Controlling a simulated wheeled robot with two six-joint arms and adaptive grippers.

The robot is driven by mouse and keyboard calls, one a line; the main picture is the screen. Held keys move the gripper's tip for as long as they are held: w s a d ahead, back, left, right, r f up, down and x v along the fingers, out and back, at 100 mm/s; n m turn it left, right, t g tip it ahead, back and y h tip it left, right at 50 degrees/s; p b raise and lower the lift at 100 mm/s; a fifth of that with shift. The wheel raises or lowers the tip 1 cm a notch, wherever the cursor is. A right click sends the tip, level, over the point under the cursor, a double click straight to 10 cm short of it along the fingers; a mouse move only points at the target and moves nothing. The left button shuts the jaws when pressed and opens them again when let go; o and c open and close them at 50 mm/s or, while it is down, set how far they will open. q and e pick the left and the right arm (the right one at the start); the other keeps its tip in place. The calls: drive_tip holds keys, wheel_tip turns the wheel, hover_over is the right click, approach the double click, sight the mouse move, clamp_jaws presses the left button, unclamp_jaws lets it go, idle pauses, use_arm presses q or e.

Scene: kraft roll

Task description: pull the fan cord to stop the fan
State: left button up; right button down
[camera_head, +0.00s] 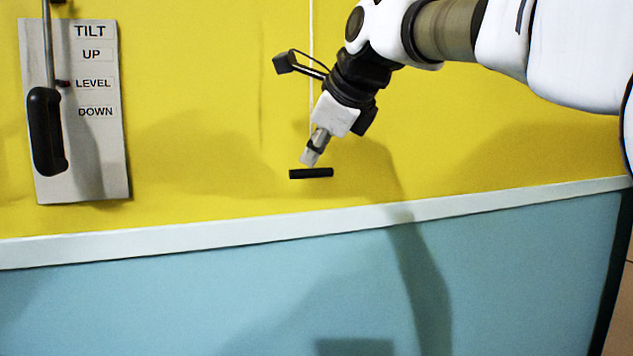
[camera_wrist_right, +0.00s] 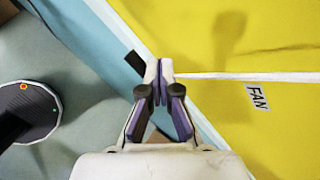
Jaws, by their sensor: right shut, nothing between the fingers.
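The fan cord (camera_head: 311,30) is a thin white line hanging down the yellow wall, partly hidden behind my right arm. A short black bar handle (camera_head: 311,173) is at its lower end. My right gripper (camera_head: 310,158) is shut and empty, its tips just above the bar in the head view. In the right wrist view, the cord (camera_wrist_right: 250,75) runs from the right towards my shut fingertips (camera_wrist_right: 159,65), and the dark bar (camera_wrist_right: 134,65) shows just left of them. I cannot tell whether the fingers touch the cord or bar. The fan and my left gripper are out of view.
A pale TILT panel (camera_head: 110,150) with a black-gripped lever (camera_head: 46,130) is on the wall at the left. A white rail (camera_head: 200,235) divides yellow wall from blue. A FAN label (camera_wrist_right: 257,97) shows beside the cord. A dark round object (camera_wrist_right: 30,112) is at the wrist view's left.

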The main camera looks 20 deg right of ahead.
sight(313, 170)
drive_tip(key=shift+s+f+b, duration=0.1)
drive_tip(key=shift+f+b, duration=0.9)
drive_tip(key=shift+f, duration=0.1)
idle(0.9)
drive_tip(key=shift+r, duration=0.1)
wheel_tip(313, 170, up, 3)
drive_tip(key=p, duration=0.3)
drive_tip(key=shift+f, duration=0.2)
drive_tip(key=shift+w+r, duration=0.1)
drive_tip(key=shift+w, duration=0.25)
wheel_tip(313, 170, up, 6)
drive_tip(key=p, duration=0.7)
drive_tip(key=shift+r, duration=0.1)
